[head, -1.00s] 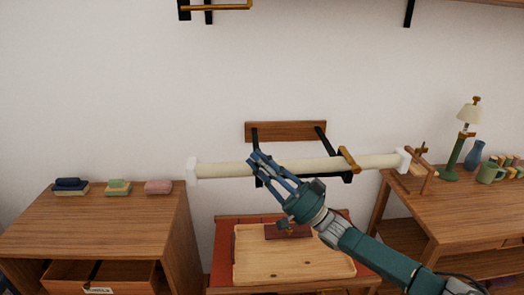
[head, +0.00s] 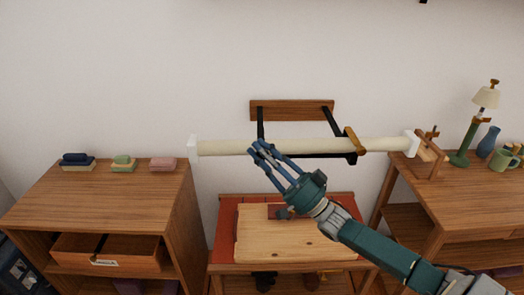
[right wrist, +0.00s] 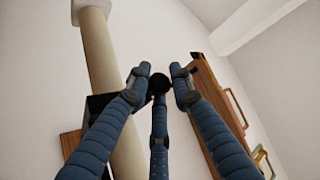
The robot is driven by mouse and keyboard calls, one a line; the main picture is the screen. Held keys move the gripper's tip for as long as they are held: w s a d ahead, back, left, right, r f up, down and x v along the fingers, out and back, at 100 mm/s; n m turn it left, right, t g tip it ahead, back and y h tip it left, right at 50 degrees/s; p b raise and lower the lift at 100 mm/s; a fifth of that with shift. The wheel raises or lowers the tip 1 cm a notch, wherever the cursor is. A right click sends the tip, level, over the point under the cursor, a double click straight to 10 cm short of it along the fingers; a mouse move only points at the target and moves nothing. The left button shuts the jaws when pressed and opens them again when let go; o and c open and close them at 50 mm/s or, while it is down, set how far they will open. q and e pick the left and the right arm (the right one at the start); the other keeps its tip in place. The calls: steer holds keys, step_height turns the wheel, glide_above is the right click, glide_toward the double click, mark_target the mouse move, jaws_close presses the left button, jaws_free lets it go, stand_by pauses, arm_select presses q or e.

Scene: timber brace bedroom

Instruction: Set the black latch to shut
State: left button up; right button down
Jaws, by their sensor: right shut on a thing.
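A wooden wall rack (head: 291,110) has two black bracket arms and bears a long cream pole (head: 222,147) with white ends. My right gripper (head: 262,149) is at the pole by the left bracket arm, its blue fingers closed in. In the right wrist view, a small black rounded piece (right wrist: 158,84), which looks like the black latch, is between the fingertips of my right gripper (right wrist: 156,76). A black block (right wrist: 97,104) is beside the pole there. The fingers hide most of the latch in the head view, so its setting cannot be told. My left gripper is not in view.
A golden-brown latch piece (head: 352,140) is on the right bracket arm.

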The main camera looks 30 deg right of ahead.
steer(key=c, duration=1.7)
jaws_free()
steer(key=shift+a+f, duration=0.1)
steer(key=shift+f, duration=0.5)
steer(key=shift+s+r, duration=0.15)
steer(key=shift+s+d+f, duration=0.25)
steer(key=shift+s+f, duration=0.05)
steer(key=shift+f, duration=0.1)
steer(key=v, duration=1)
steer(key=shift+s+d+r, duration=0.15)
steer(key=shift+s+d, duration=0.05)
steer(key=shift+s, duration=0.25)
